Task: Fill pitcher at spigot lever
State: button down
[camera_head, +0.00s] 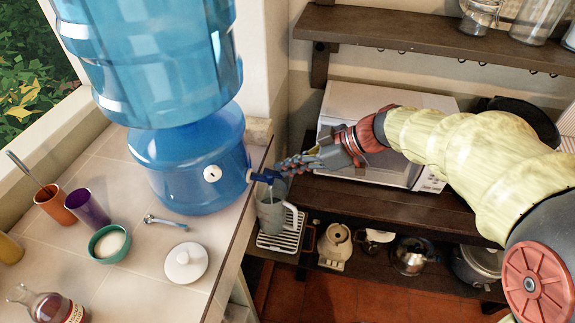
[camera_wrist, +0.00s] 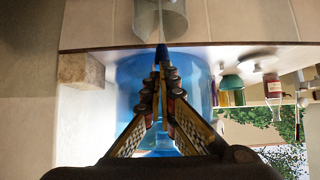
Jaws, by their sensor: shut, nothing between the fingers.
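The blue water dispenser (camera_head: 190,165) stands on the tiled counter with a large bottle on top. Its blue spigot (camera_head: 262,177) sticks out past the counter edge. The grey pitcher (camera_head: 270,213) stands upright below the spigot, its handle to the right. A thin pale streak, perhaps water, shows between spigot and pitcher. My gripper (camera_head: 284,166) is shut and empty, its fingertips at the spigot lever. In the wrist view my fingertips (camera_wrist: 161,72) meet just at the blue lever tip (camera_wrist: 161,52), seemingly touching it. The pitcher (camera_wrist: 160,18) shows there at the top edge.
The pitcher is on a white slatted rack (camera_head: 283,239). A white lid (camera_head: 186,263), a teal bowl (camera_head: 109,244) and cups (camera_head: 88,207) are on the counter. A white microwave (camera_head: 365,110) stands behind my arm, under a dark wall shelf (camera_head: 430,35).

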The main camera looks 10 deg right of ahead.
jog(key=shift+r, duration=0.9)
jog(key=r, duration=0.2)
jog(key=a+r, duration=0.1)
jog(key=shift+w+r, duration=0.15)
jog(key=shift+w, duration=0.1)
jog(key=s+d+r+p, duration=0.1)
jog(key=d+r, duration=0.3)
jog(key=r, duration=0.5)
jog(key=shift+s+d+p, duration=0.25)
jog(key=shift+s+p, duration=0.15)
jog(key=shift+p, duration=0.15)
dwell(0.6)
